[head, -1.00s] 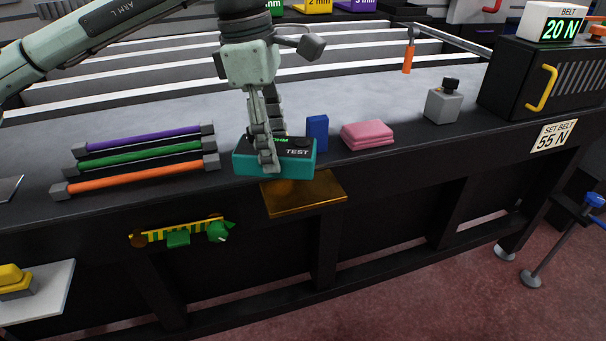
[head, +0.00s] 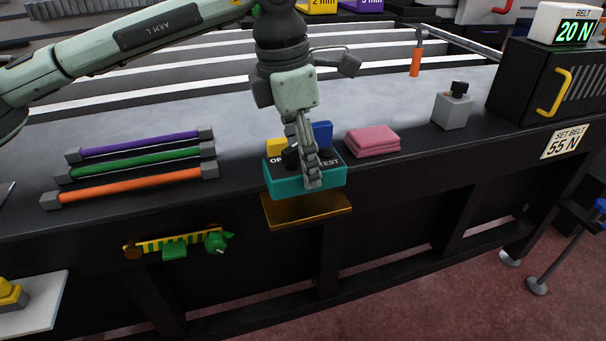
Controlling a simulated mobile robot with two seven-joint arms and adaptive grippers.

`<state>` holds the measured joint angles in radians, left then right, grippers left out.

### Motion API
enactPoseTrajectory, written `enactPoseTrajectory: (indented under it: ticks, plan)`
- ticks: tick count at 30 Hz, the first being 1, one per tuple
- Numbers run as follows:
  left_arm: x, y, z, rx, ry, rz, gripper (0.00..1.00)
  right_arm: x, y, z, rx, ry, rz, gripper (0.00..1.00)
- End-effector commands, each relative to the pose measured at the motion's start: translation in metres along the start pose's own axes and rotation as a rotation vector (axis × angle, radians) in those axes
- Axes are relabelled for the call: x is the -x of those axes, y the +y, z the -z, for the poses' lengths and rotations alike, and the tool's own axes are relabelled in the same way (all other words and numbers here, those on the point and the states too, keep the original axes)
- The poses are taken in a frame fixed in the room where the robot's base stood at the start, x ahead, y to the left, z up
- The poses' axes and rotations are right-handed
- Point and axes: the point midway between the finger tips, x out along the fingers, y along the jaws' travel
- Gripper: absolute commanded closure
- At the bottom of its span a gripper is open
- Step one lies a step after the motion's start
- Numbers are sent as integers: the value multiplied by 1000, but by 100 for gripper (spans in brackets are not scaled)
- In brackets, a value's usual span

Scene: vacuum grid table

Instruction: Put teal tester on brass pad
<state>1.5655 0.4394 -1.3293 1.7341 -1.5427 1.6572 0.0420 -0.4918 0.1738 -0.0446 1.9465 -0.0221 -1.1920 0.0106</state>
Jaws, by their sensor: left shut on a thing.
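The teal tester (head: 290,187) is a teal box with a dark top lettered "TEST", partly covered by my fingers. My left gripper (head: 308,180) comes down from above and is shut on it. The tester is at the table's front edge, above the brass pad (head: 306,210). The brass pad is a flat gold plate sticking out from the front of the table. Its rear part is hidden behind the tester, and I cannot tell whether the two touch. My right gripper is not in view.
Purple, green and orange rods (head: 135,187) lie left on the table. Behind the tester are a blue block (head: 322,133) and a yellow block (head: 276,147). A folded pink cloth (head: 372,140) lies to the right, then a grey block (head: 452,111) and a black cabinet (head: 535,85).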

Motion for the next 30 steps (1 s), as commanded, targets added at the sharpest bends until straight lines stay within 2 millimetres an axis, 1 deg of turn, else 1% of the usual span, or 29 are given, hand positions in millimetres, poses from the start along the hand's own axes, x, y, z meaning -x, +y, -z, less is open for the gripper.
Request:
enactPoseTrajectory:
  ticks: [6,8,17,22,23,27,30]
  plan:
    - [-28,-1,5,-1,2,3,89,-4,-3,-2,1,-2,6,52]
    - [-33,-1,5,-2,0,1,89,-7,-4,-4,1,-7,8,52]
    - [-36,0,5,-2,-1,0,89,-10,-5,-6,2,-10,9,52]
    - [-38,0,6,-2,-1,0,89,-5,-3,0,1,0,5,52]
    - [-38,0,6,-2,0,0,44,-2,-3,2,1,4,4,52]
    - [-38,0,6,-2,0,0,27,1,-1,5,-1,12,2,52]
    - [-38,0,6,-2,0,0,27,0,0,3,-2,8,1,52]
